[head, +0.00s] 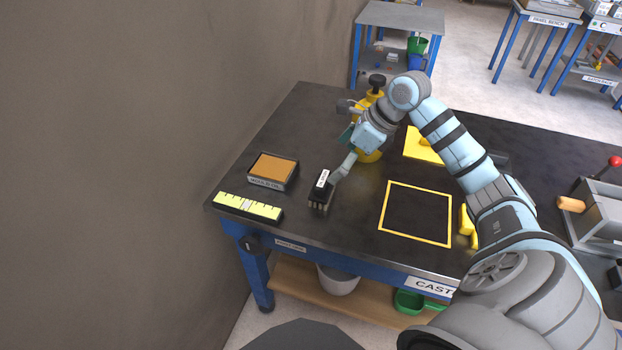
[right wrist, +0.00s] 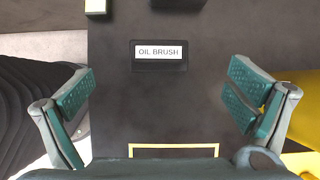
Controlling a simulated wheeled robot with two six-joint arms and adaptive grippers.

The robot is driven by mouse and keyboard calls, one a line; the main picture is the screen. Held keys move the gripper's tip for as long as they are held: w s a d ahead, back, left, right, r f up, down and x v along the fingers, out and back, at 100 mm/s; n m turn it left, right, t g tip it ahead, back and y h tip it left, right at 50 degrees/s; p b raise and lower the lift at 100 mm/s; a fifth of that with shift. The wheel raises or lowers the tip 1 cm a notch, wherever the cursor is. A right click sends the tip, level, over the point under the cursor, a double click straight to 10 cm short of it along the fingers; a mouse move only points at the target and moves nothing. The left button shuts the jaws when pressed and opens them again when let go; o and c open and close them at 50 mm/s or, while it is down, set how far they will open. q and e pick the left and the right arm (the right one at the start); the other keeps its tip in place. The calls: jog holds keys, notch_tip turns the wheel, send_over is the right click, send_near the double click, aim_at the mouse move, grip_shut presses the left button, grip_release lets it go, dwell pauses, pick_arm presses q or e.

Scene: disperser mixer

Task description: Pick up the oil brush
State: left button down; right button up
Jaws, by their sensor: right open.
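The oil brush (head: 321,189) is a small black block with a white label and bristle-like ends along its lower side. It stands on the dark bench top near the front edge. In the right wrist view the oil brush (right wrist: 159,55) lies ahead of the fingers, between their lines, with its label reading OIL BRUSH. My right gripper (head: 346,154) is open, above and just behind the brush in the head view. Its spread teal fingers (right wrist: 160,92) hold nothing in the wrist view. My left gripper is not in view.
A brown-topped pad box (head: 273,170) and a yellow ruled strip (head: 247,206) lie left of the brush. A yellow bottle (head: 367,152) stands behind my right gripper. A yellow-outlined square (head: 416,212) marks clear bench to the right. A wall (head: 120,150) borders the left side.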

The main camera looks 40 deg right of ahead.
aim_at(325, 181)
jog(key=x, duration=0.2)
jog(key=s+x, duration=0.1)
jog(key=x, duration=0.2)
jog(key=shift+a+f, duration=0.2)
jog(key=shift+f, duration=0.15)
jog(key=x, duration=0.3)
jog(key=w+b+x, duration=0.1)
jog(key=x, duration=0.2)
jog(key=shift+d+r, duration=0.15)
jog(key=shift+d, duration=0.05)
jog(key=shift+f, duration=0.25)
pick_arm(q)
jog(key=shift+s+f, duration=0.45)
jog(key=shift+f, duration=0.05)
pick_arm(e)
jog(key=shift+a, duration=0.1)
jog(key=c, duration=1.3)
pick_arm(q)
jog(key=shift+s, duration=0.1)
